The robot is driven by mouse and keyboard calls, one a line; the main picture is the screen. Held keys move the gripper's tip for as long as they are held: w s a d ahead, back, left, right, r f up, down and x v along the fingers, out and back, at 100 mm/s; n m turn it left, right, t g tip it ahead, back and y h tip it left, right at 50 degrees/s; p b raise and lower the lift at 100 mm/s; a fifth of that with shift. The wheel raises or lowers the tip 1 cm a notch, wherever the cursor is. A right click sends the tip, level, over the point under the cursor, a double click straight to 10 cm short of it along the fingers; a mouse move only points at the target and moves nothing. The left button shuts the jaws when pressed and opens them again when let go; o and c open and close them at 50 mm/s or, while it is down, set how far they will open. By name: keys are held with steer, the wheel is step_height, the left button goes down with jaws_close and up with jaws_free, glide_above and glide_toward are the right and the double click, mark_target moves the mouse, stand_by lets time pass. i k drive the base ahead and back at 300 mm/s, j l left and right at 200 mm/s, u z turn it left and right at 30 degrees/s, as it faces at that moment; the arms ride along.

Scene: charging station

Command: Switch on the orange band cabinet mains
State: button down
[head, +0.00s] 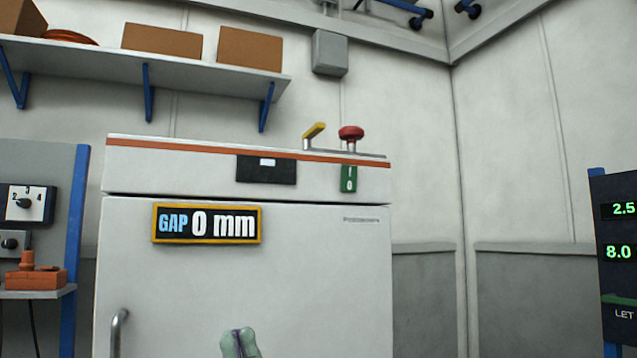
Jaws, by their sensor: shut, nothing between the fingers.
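The white cabinet (330,290) with an orange band (200,148) along its upper front stands in the middle of the head view. A green piece marked with I and 0 (349,179) is on its upper front, near the right end; I cannot tell which way it is set. A yellow-handled lever (314,131) and a red mushroom button (351,133) stand on the top edge above it. My gripper (239,343) shows at the bottom edge, in front of the door. Its greenish fingertips are together and empty, below and left of the green piece.
A "GAP 0 mm" sign (207,223) and a dark panel (266,169) are on the cabinet front. A shelf (150,65) with boxes hangs above left. A panel with knobs (24,203) stands left, a dark display (618,235) right. The space between cabinet and display looks clear.

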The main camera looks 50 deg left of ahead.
mark_target(348, 179)
steer(key=u, duration=1.3)
